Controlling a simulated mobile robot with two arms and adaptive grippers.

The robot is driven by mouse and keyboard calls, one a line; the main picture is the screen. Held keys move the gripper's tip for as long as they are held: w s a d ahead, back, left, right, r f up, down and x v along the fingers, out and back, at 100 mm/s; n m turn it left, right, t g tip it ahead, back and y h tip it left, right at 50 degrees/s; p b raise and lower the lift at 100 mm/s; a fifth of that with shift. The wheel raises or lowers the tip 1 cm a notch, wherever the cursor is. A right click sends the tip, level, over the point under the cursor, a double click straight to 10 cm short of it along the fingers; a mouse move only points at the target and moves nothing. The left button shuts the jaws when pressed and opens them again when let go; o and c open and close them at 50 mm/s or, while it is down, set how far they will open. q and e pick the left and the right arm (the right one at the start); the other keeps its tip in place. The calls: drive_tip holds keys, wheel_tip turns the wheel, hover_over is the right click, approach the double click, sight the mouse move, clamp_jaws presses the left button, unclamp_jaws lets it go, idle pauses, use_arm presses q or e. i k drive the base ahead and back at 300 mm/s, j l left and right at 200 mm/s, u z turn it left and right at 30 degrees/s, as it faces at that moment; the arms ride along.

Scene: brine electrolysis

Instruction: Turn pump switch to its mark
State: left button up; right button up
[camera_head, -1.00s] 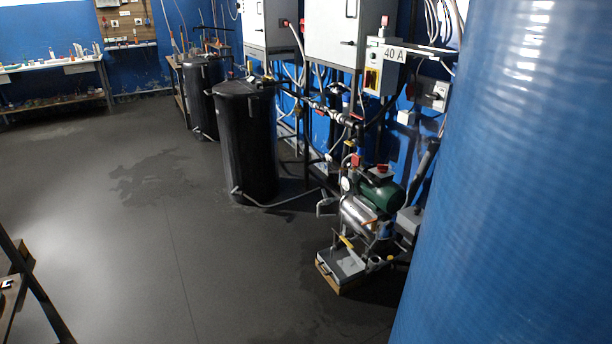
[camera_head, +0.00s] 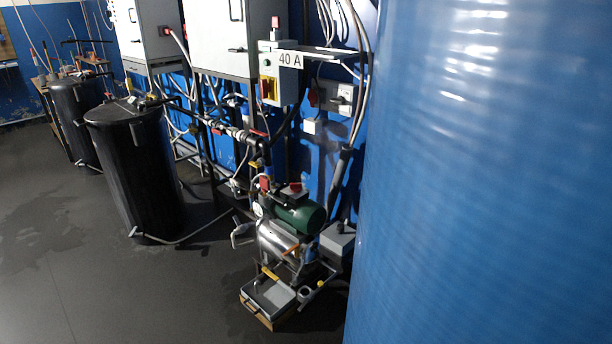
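The pump has a green motor (camera_head: 303,217) and a shiny metal body, and stands low against the blue wall. A small grey box with a red top (camera_head: 295,188) sits on the motor. A grey control box (camera_head: 286,62) labelled 40 A hangs on the wall above the pump and carries a red and yellow rotary switch (camera_head: 268,91). I cannot tell which of these is the pump switch, and any mark is too small to see. Neither of my grippers is in view.
A large blue tank (camera_head: 480,190) fills the right side, close to the pump. Two black barrels (camera_head: 135,170) stand at the left. The dark floor (camera_head: 120,290) at front left is clear.

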sight(296, 187)
drive_tip(key=i+j+z, duration=0.1)
drive_tip(key=z, duration=0.35)
drive_tip(key=i+j+z, duration=0.15)
drive_tip(key=z, duration=0.35)
drive_tip(key=j+z, duration=0.2)
drive_tip(key=z, duration=0.25)
